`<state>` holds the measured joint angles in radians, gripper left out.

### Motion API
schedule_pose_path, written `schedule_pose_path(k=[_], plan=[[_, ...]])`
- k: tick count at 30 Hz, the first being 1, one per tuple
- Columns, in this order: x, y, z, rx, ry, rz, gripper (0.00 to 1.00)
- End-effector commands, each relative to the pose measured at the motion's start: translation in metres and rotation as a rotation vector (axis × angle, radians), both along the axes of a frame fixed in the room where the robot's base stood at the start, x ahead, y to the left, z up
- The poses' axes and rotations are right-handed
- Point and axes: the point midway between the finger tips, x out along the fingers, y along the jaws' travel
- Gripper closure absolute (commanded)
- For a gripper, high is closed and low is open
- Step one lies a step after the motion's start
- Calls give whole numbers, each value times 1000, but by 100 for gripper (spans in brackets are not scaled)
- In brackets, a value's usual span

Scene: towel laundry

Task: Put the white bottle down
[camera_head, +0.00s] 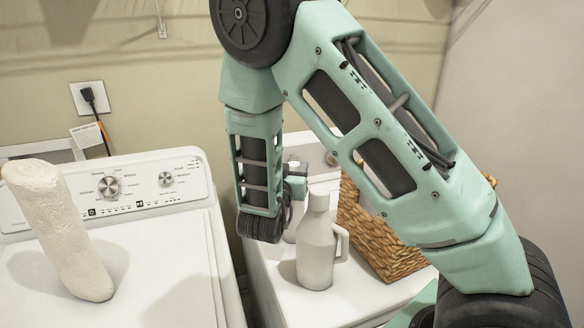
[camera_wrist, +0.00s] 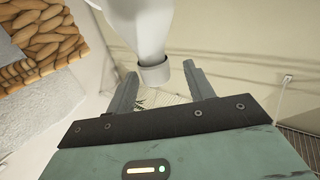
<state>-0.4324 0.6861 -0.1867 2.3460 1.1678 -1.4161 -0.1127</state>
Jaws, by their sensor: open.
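The white bottle (camera_head: 316,256) with a side handle stands upright on the right-hand white appliance (camera_head: 352,303). My gripper (camera_wrist: 160,70) is open, with one finger on each side of the cap end and gaps showing on both sides. In the head view my gripper (camera_head: 296,186) is just left of and beside the bottle's neck, partly hidden by my arm.
A rolled whitish towel (camera_head: 62,232) stands tilted on the left white washer (camera_head: 165,260). A wicker basket (camera_head: 378,245) is close to the right of the bottle; it also shows in the wrist view (camera_wrist: 40,45). Another whitish object (camera_head: 292,225) is partly hidden behind the bottle.

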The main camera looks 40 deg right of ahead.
Motion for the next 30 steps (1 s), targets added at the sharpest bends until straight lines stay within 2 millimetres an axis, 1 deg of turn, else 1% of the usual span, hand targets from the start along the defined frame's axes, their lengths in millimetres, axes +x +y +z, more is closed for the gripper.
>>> schedule_pose_path(k=[3, 9, 12, 16, 21, 23, 25, 26, 28, 29, 30], plan=[[-16, 21, -4, 2, 0, 5, 47], [-43, 52, -3, 1, -1, 4, 47], [-53, 64, -3, 2, 0, 4, 47], [-62, 74, -1, 0, 0, 2, 47], [-66, 77, -1, -1, 1, 0, 47], [-65, 79, -1, 11, 5, 7, 47], [-61, 84, -5, 53, 21, 42, 47], [-58, 88, -8, 84, 34, 67, 47], [-49, 106, -18, 184, 83, 156, 47], [-46, 117, -23, 235, 112, 205, 47], [-42, 134, -30, 307, 159, 281, 47]])
